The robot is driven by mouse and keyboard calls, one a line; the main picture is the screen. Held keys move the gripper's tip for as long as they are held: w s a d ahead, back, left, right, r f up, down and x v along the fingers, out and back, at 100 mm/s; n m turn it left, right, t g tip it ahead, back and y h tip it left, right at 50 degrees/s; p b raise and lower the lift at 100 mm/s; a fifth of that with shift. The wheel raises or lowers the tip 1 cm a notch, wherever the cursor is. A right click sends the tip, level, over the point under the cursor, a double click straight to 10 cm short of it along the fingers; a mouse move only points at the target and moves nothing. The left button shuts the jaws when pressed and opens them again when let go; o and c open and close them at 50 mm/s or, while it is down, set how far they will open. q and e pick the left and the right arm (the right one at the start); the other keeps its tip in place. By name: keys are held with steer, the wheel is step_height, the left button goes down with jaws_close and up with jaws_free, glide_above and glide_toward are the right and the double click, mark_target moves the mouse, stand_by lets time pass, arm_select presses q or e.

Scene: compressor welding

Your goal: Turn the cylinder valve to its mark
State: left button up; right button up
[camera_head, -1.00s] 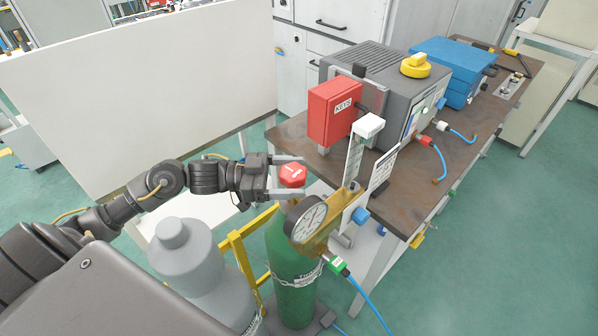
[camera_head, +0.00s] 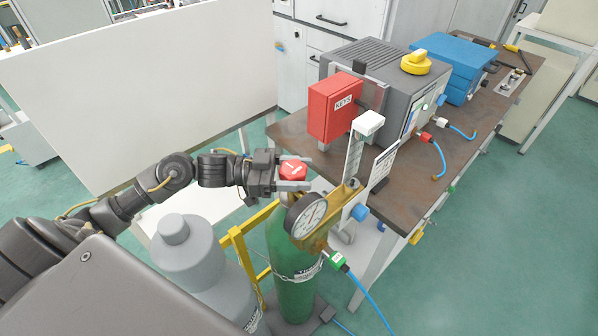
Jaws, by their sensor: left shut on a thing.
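The green gas cylinder (camera_head: 292,262) stands upright at the lower middle, in front of the bench. Its red valve knob (camera_head: 293,169), with a white mark on top, sits at the cylinder's head. My left gripper (camera_head: 293,172) comes in from the left and is shut on the red knob, one finger on the far side and one on the near side. A round pressure gauge (camera_head: 305,215) on a brass regulator (camera_head: 335,212) hangs beside the knob, just to the right and below. My right gripper is not in view.
A yellow frame (camera_head: 240,258) and a grey cylinder (camera_head: 188,255) stand left of the green cylinder. The bench (camera_head: 300,143) carries a red key box (camera_head: 335,108) and a grey machine (camera_head: 400,85). A white panel (camera_head: 140,90) stands behind my arm. A blue hose (camera_head: 370,305) runs down to the floor.

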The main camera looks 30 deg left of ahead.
arm_select(q)
steer(key=shift+m+g+h, duration=0.4)
steer(key=shift+m+g, duration=0.2)
steer(key=shift+g, duration=0.3)
steer(key=o, duration=1)
steer(key=shift+s, duration=0.1)
steer(key=shift+a+f, duration=0.1)
steer(key=shift+a, duration=0.15)
steer(key=b+v, duration=0.3)
steer(key=v, duration=0.7)
steer(key=shift+s, duration=0.15)
steer(key=shift+a, duration=0.1)
